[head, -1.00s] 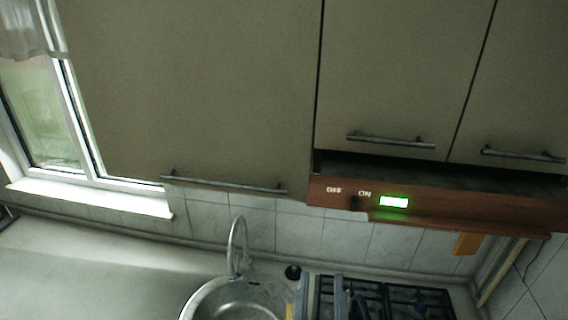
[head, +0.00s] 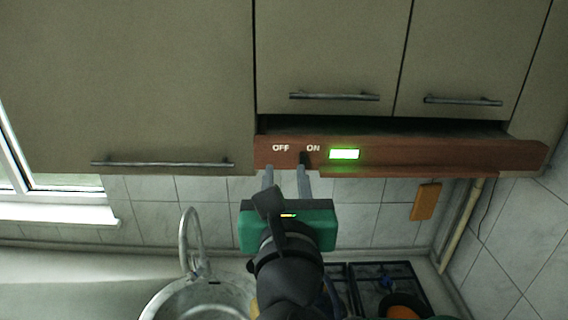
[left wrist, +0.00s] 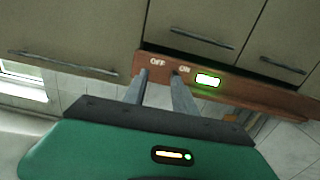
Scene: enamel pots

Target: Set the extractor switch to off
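The extractor switch (head: 304,157) is a small black lever on the brown wooden hood strip (head: 430,158). It sits under the ON label, right of the OFF label, beside a lit green indicator (head: 344,154). My left gripper (head: 285,172) is open, with its fingers pointing up at the strip. Its left finger is below OFF, and its right finger is just below the switch and partly overlaps it in view. I cannot tell if they touch. In the left wrist view, the fingers (left wrist: 160,76) stand apart below the two labels, with nothing between them. My right gripper is not in view.
Closed cupboards with bar handles (head: 334,96) hang above the strip. Below are a sink (head: 170,300) with a tall tap (head: 188,235) and a gas hob (head: 385,275). An orange board (head: 425,202) hangs on the tiled wall at right.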

